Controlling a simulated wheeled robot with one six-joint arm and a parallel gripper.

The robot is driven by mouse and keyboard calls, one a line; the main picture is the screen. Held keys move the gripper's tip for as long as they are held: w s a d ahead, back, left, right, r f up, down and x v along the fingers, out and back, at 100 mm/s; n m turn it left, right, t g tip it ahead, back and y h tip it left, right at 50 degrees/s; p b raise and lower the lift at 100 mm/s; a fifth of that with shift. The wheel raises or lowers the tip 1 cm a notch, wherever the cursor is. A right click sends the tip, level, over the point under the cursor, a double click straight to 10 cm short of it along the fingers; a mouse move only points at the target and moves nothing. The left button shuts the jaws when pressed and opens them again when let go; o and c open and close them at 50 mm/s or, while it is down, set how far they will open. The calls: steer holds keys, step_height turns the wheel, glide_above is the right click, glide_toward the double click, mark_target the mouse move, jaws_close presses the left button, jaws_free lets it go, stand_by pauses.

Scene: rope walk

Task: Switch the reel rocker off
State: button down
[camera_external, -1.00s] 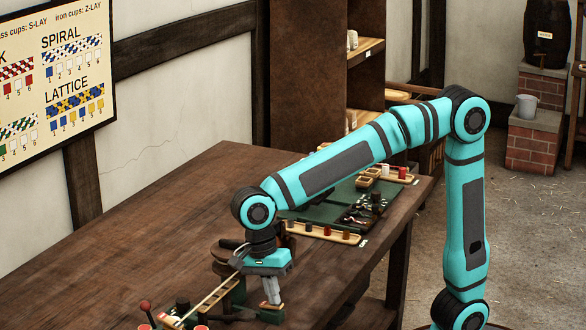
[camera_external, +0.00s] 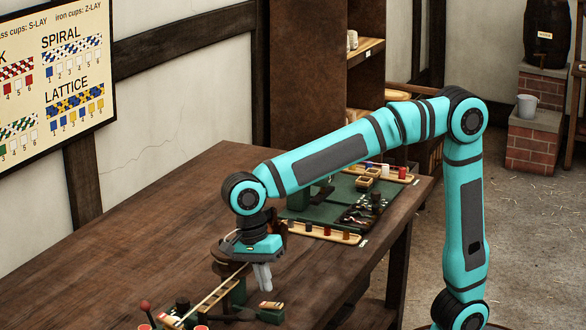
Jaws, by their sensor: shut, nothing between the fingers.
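My gripper (camera_external: 264,287) points down over the near part of the wooden bench, its pale fingers together and empty. Just below its fingertips is a small dark green block (camera_external: 271,316) with a tan plate and a red mark (camera_external: 270,304) on top; it looks like the reel rocker's switch. The fingertips appear apart from it. It is too small to tell which way the rocker is tilted. The reel (camera_external: 222,256), a round brown part, stands left of my gripper and is partly hidden by it.
A long pale rod on a green frame (camera_external: 222,298) runs beside the switch to a red-knobbed lever (camera_external: 146,308) and red cups (camera_external: 201,328) at the front. Behind my gripper lie a peg strip (camera_external: 326,233) and a green mat (camera_external: 352,193). The bench's left side (camera_external: 130,235) is clear.

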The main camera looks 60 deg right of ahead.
mark_target(275, 303)
steer(key=v, duration=0.4)
steer(key=shift+s+a+r, duration=0.1)
steer(key=shift+s+r, duration=0.05)
steer(key=shift+r, duration=0.25)
steer(key=shift+r, duration=0.1)
steer(key=s+v, duration=0.1)
steer(key=v, duration=0.4)
steer(key=shift+w+r, duration=0.2)
steer(key=shift+r, duration=0.35)
steer(key=shift+f, duration=0.1)
steer(key=x, duration=1.3)
steer(key=shift+s+f, duration=0.15)
steer(key=shift+f, duration=0.25)
